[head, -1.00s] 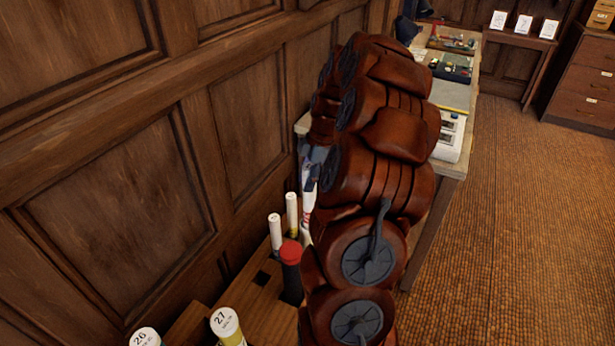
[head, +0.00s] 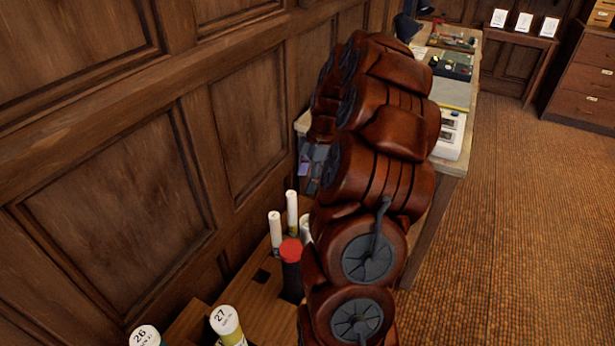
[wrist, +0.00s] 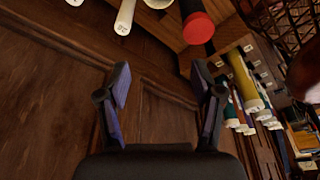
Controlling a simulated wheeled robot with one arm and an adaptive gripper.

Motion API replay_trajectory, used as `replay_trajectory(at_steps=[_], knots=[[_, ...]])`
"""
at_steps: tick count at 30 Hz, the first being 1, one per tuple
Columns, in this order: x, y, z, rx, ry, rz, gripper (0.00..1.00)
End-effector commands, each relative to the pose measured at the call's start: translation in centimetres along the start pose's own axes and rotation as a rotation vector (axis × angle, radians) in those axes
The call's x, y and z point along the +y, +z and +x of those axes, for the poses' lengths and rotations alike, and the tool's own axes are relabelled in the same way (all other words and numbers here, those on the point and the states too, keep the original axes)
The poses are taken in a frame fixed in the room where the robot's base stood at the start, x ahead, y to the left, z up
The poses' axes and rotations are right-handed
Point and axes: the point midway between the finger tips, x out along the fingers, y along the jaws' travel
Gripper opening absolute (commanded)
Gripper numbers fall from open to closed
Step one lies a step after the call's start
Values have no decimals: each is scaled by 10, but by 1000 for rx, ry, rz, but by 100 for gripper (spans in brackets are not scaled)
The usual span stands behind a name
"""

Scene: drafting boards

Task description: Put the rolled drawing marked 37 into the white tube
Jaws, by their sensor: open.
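My gripper (wrist: 162,72) is open, with nothing between its fingers in the wrist view. In the head view its bluish fingers (head: 308,165) show left of my arm, above the wooden stand. Two slim white rolls (head: 275,230) (head: 292,208) stand upright in the stand. A wider white rim, probably the white tube (head: 306,229), shows right of them, mostly hidden by my arm. In the wrist view a white end (wrist: 158,3) is cut by the top edge, beside a labelled white roll (wrist: 122,20). I cannot read a 37 on any roll.
A dark tube with a red cap (head: 291,252) stands beside the white rim. Rolls marked 26 (head: 145,337) and 27 (head: 226,322) are at the front. A panelled wall (head: 130,180) is close on the left; a table (head: 452,165) stands behind my arm.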

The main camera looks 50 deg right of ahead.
Motion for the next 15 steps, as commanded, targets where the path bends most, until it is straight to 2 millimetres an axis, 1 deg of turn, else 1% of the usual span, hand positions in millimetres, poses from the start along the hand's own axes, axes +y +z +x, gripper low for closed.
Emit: replay_trajectory(at_steps=[5, 8, 15], knots=[[0, 0, -8, 0, 1, 0, 66], [2, 0, -23, -1, 6, 0, 66], [1, 0, -66, 0, 5, 0, 66]])
